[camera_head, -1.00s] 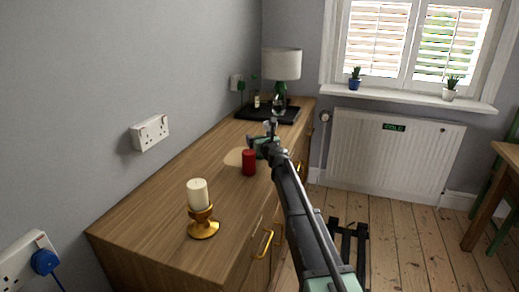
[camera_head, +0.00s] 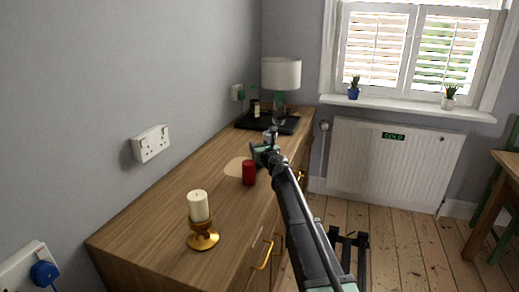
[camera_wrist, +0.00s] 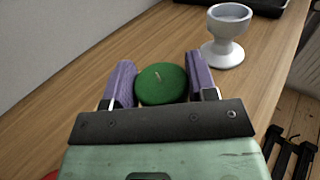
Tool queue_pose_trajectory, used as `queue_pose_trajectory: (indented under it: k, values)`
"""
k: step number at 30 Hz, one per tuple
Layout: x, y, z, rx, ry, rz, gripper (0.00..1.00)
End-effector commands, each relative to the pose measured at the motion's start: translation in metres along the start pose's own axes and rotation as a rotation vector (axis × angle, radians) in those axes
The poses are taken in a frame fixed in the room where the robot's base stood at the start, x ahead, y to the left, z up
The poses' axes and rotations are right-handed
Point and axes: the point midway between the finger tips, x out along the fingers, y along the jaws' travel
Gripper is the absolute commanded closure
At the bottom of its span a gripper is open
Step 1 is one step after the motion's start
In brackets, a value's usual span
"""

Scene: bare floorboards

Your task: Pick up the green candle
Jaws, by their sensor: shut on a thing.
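The green candle (camera_wrist: 160,88) is seen from above in the wrist view, round with a pale wick. The two purple fingers of my gripper (camera_head: 265,148) stand against its left and right sides, shut on it. In the head view my gripper is over the wooden dresser top (camera_head: 165,205), and my own arm hides the candle there. I cannot tell whether the candle touches the wood or is slightly raised.
A pale cup-shaped holder (camera_wrist: 228,32) stands just beyond the right finger. A red candle (camera_head: 249,173) stands close by on the near side. A cream candle (camera_head: 198,206) on a gold holder (camera_head: 203,237) is nearer. A lamp (camera_head: 281,75) and black tray (camera_head: 290,126) are behind.

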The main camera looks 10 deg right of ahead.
Motion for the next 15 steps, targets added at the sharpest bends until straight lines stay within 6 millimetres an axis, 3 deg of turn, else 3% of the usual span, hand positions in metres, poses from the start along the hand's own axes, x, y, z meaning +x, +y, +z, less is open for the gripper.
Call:
queue_pose_trajectory:
  k: [8,15]
  values:
    - [0.000,0.000,0.070,0.000,0.000,0.000,0.76]
    - [0.000,0.000,0.157,0.000,0.000,0.000,0.76]
